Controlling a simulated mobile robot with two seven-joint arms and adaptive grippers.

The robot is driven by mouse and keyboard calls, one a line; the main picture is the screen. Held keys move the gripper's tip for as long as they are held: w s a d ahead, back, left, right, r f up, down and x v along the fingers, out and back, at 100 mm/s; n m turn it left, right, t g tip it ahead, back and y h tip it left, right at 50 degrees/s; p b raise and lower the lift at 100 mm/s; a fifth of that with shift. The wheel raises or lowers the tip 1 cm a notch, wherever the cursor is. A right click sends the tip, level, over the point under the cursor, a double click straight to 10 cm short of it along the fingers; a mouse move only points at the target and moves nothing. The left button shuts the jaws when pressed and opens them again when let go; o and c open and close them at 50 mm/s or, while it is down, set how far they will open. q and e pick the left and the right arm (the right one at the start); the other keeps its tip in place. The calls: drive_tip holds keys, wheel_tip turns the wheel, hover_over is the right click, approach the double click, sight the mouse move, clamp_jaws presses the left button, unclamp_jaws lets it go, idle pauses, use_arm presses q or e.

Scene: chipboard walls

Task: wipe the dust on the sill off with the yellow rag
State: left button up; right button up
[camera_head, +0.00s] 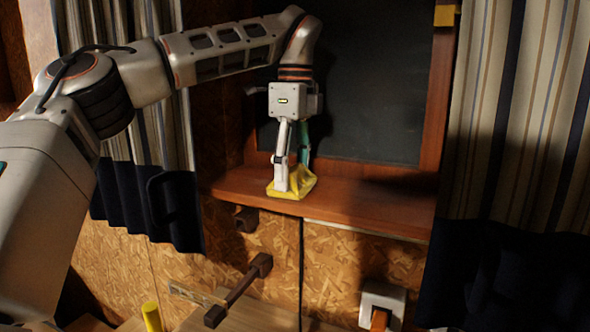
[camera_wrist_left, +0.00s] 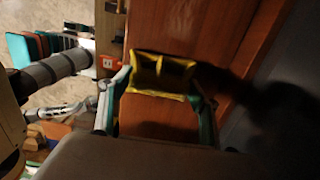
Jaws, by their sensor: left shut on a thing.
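The yellow rag (camera_head: 306,185) is on the reddish-brown wooden sill (camera_head: 372,205), near its front edge and left of the sill's middle. My left gripper (camera_head: 290,172) points down and is shut on the rag. In the left wrist view the yellow rag (camera_wrist_left: 160,73) spans the space between the two fingers, with the sill (camera_wrist_left: 190,30) around it. In the left wrist view, what seems to be my right gripper (camera_wrist_left: 62,112) is small and unclear.
A dark window pane (camera_head: 370,80) stands behind the sill. Striped curtains hang at the left (camera_head: 150,140) and right (camera_head: 520,110). Below are a dark bar handle (camera_head: 240,290), a yellow cylinder (camera_head: 151,316) and a white-framed block (camera_head: 382,303). The sill right of the rag looks clear.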

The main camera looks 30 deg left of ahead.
use_arm(q)
drive_tip(key=shift+a+r+p, duration=0.15)
drive_tip(key=shift+a+p, duration=0.3)
drive_tip(key=shift+a, duration=0.7)
drive_tip(key=shift+s+a+p, duration=0.15)
drive_tip(key=shift+a+p, duration=0.3)
drive_tip(key=shift+a, duration=1.1)
use_arm(e)
drive_tip(key=shift+d+r, duration=0.2)
drive_tip(key=shift+r, duration=0.7)
use_arm(q)
drive_tip(key=shift+a, duration=0.1)
